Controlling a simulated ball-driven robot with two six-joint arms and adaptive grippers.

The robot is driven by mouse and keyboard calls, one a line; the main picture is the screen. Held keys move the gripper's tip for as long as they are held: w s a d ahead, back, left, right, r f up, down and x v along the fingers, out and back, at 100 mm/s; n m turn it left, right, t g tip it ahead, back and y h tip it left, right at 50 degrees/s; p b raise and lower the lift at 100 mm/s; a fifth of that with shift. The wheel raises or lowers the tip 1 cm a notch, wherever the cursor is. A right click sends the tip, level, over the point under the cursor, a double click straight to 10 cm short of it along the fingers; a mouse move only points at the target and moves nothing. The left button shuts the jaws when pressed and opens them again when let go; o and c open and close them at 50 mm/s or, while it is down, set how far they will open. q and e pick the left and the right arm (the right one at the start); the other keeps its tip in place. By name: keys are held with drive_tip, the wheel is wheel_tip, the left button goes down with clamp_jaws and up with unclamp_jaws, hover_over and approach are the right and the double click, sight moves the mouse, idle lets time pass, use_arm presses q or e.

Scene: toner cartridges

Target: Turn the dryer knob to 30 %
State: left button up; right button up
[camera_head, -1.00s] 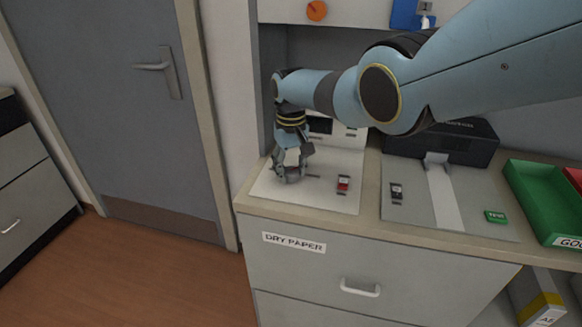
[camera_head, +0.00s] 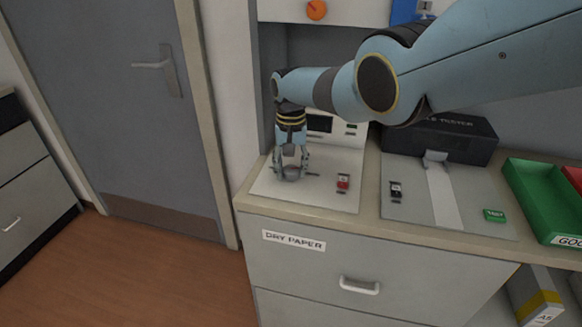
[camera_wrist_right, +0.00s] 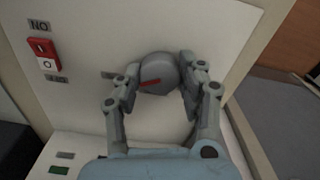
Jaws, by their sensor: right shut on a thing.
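The dryer knob is a round grey knob (camera_wrist_right: 158,72) with a red pointer mark, on a pale panel, in the right wrist view. My right gripper (camera_wrist_right: 155,78) has its two fingers on opposite sides of the knob and is shut on it. The red mark points to the lower left in that view. In the head view my right gripper (camera_head: 291,174) reaches straight down to the left part of the pale panel (camera_head: 325,197), and the knob is mostly hidden by the fingers. Any percent scale is not readable. My left gripper is not in view.
A red rocker switch (camera_head: 343,182) is on the same panel, right of the gripper. A green tray (camera_head: 540,200) is farther right.

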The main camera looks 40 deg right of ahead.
sight(291, 169)
drive_tip(key=o, duration=1.2)
drive_tip(key=shift+r, duration=0.1)
wheel_tip(291, 169, up, 12)
drive_tip(key=shift+f, duration=0.1)
